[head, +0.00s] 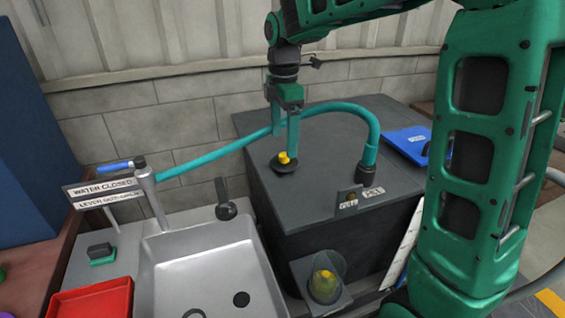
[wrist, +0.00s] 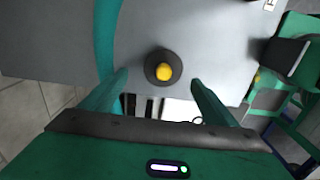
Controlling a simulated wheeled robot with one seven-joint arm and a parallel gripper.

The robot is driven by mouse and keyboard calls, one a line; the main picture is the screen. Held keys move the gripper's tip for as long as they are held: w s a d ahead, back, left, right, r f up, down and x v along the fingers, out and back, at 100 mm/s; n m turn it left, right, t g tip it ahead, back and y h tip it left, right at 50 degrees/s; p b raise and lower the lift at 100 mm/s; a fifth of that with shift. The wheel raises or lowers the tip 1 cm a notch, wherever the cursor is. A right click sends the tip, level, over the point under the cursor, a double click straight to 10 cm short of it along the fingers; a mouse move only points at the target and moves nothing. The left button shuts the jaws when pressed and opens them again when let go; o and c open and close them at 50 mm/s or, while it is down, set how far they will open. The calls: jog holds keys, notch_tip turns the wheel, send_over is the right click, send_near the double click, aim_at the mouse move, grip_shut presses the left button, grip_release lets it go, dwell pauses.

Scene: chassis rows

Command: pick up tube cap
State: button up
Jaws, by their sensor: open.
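The tube cap looks to be the dark round piece with a yellow knob (head: 284,161) on top of the dark grey box (head: 330,225). In the wrist view the cap (wrist: 163,72) lies just beyond the fingertips, roughly midway between them. My gripper (head: 285,140) is open and points down at the cap in the head view. In the wrist view my gripper (wrist: 160,82) has its two teal fingers spread wide with nothing between them. I cannot tell whether a finger touches the cap.
A teal hose (head: 225,150) arches over the box close behind my gripper and runs beside it. A steel sink (head: 205,270) and red tray (head: 95,300) stand at the left. A blue board (head: 408,143) lies at the box's back right. Small labelled blocks (head: 350,197) sit near its front edge.

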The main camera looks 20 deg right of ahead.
aim_at(284, 153)
jog(key=shift+s+f, duration=0.15)
jog(key=shift+f, duration=1.3)
jog(key=shift+s+f, duration=0.15)
jog(key=shift+f, duration=1.3)
jog(key=shift+c, duration=0.7)
jog(key=c, duration=1)
